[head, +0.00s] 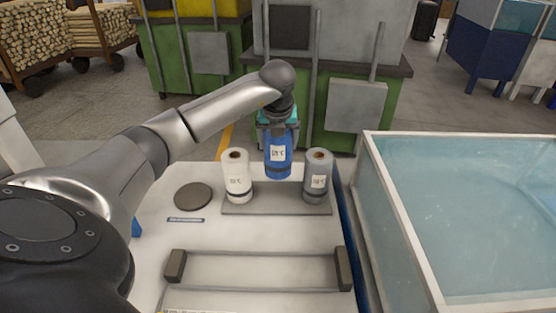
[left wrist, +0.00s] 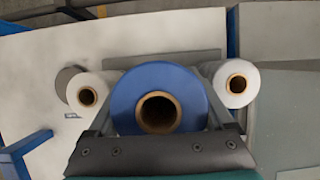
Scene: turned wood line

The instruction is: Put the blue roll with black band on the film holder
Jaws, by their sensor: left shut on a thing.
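The blue roll with black band (head: 278,163) is upright in my left gripper (head: 278,128), which is shut on its upper part. It hangs between a white roll and a grey roll, its bottom higher in the picture than theirs. In the left wrist view the blue roll (left wrist: 118,100) shows end-on with a brown core, between the fingers (left wrist: 160,118). A flat dark round disc (head: 193,197) lies left of the rolls, with a small unreadable label in front. I cannot tell for certain whether this disc is the film holder. My right gripper is not in view.
The white roll (head: 237,184) and grey roll (head: 317,182) stand on a grey plate (head: 275,207). Two dark blocks (head: 175,266) joined by rails lie at the table's front. A clear-walled tank (head: 460,210) stands right. Green bins (head: 345,120) stand behind. The white tabletop (head: 220,235) has free room.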

